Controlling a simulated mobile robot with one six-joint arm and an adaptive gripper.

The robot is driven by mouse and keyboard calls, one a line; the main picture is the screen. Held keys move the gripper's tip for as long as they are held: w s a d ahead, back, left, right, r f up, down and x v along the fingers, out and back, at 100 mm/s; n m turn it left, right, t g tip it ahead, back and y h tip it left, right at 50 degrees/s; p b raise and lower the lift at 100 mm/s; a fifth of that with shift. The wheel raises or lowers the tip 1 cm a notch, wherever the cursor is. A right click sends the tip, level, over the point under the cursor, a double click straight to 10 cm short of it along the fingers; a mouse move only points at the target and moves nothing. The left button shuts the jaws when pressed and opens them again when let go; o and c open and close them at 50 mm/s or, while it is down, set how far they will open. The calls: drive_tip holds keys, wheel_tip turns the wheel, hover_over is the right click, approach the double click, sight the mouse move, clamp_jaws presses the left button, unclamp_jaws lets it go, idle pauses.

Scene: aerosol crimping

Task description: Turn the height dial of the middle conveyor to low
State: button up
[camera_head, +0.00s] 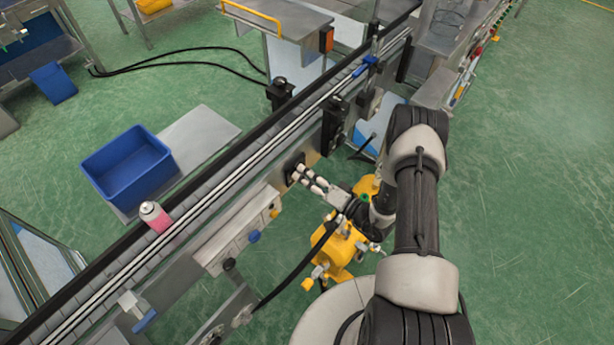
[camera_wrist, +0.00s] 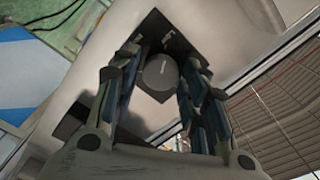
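The height dial (camera_wrist: 160,74) is a round dark grey knob with a short pale mark, on a black plate (camera_wrist: 155,28). In the wrist view the mark points nearly straight up, tilted slightly left. My gripper (camera_wrist: 161,58) is open, with one finger on each side of the dial; I cannot tell whether either touches it. In the head view my gripper (camera_head: 308,179) reaches the near side of the middle conveyor (camera_head: 215,190) at the black plate (camera_head: 294,167). The dial itself is hidden there.
A pink can with a grey top (camera_head: 155,216) stands on the conveyor belt. A blue bin (camera_head: 127,170) is behind the belt. A black box (camera_head: 334,122) is mounted right of the dial plate.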

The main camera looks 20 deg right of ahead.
drive_tip(key=shift+o, duration=0.7)
drive_tip(key=v, duration=1.2)
drive_tip(key=shift+a+r, duration=0.1)
